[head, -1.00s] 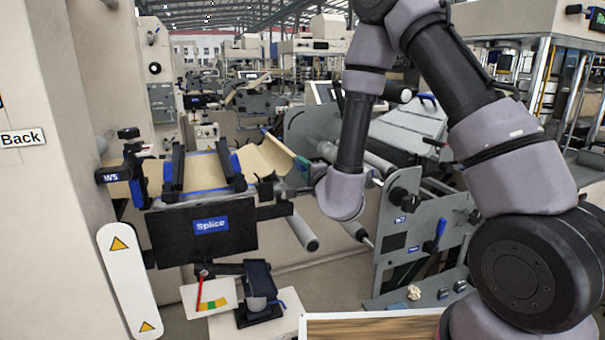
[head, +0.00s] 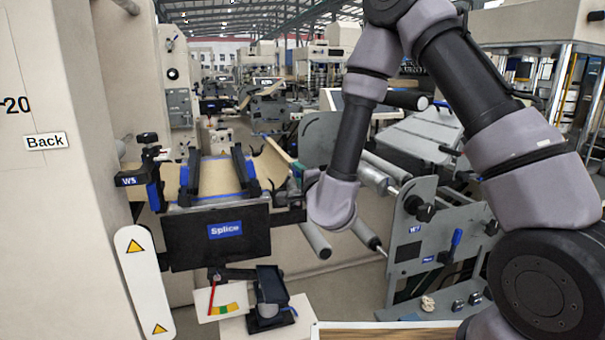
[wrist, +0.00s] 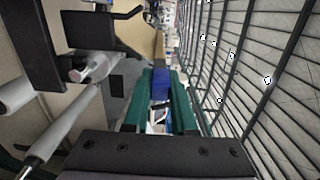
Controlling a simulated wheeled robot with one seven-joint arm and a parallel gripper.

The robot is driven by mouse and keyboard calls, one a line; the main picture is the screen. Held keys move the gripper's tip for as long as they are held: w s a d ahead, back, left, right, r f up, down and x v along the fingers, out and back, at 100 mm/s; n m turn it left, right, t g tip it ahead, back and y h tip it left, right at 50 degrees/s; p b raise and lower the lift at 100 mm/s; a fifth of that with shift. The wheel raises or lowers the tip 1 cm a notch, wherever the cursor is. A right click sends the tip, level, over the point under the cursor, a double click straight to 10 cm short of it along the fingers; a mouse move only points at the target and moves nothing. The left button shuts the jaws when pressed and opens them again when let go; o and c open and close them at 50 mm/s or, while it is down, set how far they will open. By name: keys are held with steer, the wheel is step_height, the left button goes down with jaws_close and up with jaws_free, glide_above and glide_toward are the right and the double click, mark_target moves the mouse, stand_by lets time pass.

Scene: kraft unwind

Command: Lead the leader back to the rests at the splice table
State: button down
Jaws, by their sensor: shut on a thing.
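The splice table (head: 215,236), with a blue "Splice" label, stands at left centre in the head view. Two black bars with blue parts lie across its top. The tan kraft leader (head: 268,166) spans from the table top to the right, towards my gripper (head: 296,172), which is largely hidden by my wrist. In the wrist view my gripper (wrist: 160,76) has green fingers shut on a blue piece at the leader's end. Tan web (wrist: 140,28) shows beyond it.
A grey unwind frame (head: 412,240) with rollers stands right of the table, close to my forearm. A metal roller (head: 315,241) projects below my wrist. A tall beige cabinet (head: 55,220) bounds the left. In the wrist view, bars and rollers crowd the left.

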mark_target(283, 190)
steer(key=shift+s+a+r, duration=0.1)
steer(key=shift+s+a, duration=0.15)
steer(key=shift+a, duration=0.45)
steer(key=shift+s+a, duration=0.25)
steer(key=shift+a, duration=0.4)
steer(key=shift+s+a+r, duration=0.1)
steer(key=shift+s+a, duration=0.15)
steer(key=shift+a, duration=0.45)
steer(key=shift+f, duration=0.1)
steer(key=shift+f, duration=0.15)
steer(key=shift+f, duration=0.9)
steer(key=shift+f, duration=1.65)
